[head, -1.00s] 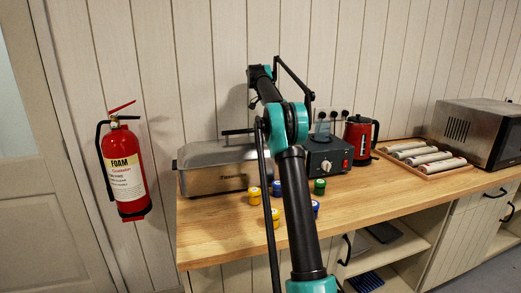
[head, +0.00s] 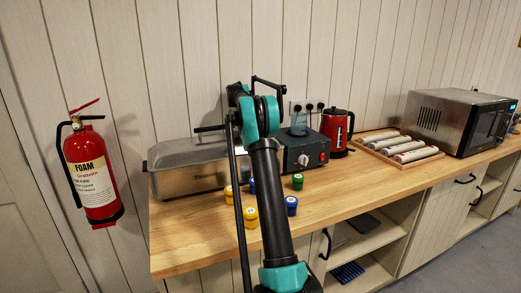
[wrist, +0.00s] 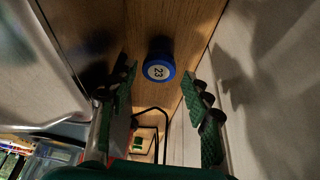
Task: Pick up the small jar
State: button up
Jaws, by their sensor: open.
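In the wrist view a small blue jar (wrist: 158,69) with a white round label reading 23 stands on a strip of wooden top, just beyond and between the fingertips. My gripper (wrist: 160,79) is open, with green-padded fingers on either side and nothing held. In the head view my arm hides the gripper. Several small jars stand on the counter there, among them a yellow jar (head: 251,217), a blue jar (head: 291,206) and a green jar (head: 297,182). I cannot tell whether the jar numbered 23 shows in the head view.
A steel basin (head: 190,177) stands at the counter's left, close to the panelled wall (wrist: 255,80). A dark control box (head: 305,150), a red kettle (head: 337,130), a wooden tray (head: 411,162) of rolls and a microwave (head: 455,122) stand rightward. The front counter (head: 350,187) has free room.

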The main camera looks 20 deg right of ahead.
jog(key=shift+x, duration=2.95)
jog(key=shift+c, duration=0.2)
jog(key=shift+r, duration=0.1)
jog(key=c, duration=0.9)
jog(key=shift+r, duration=9.95)
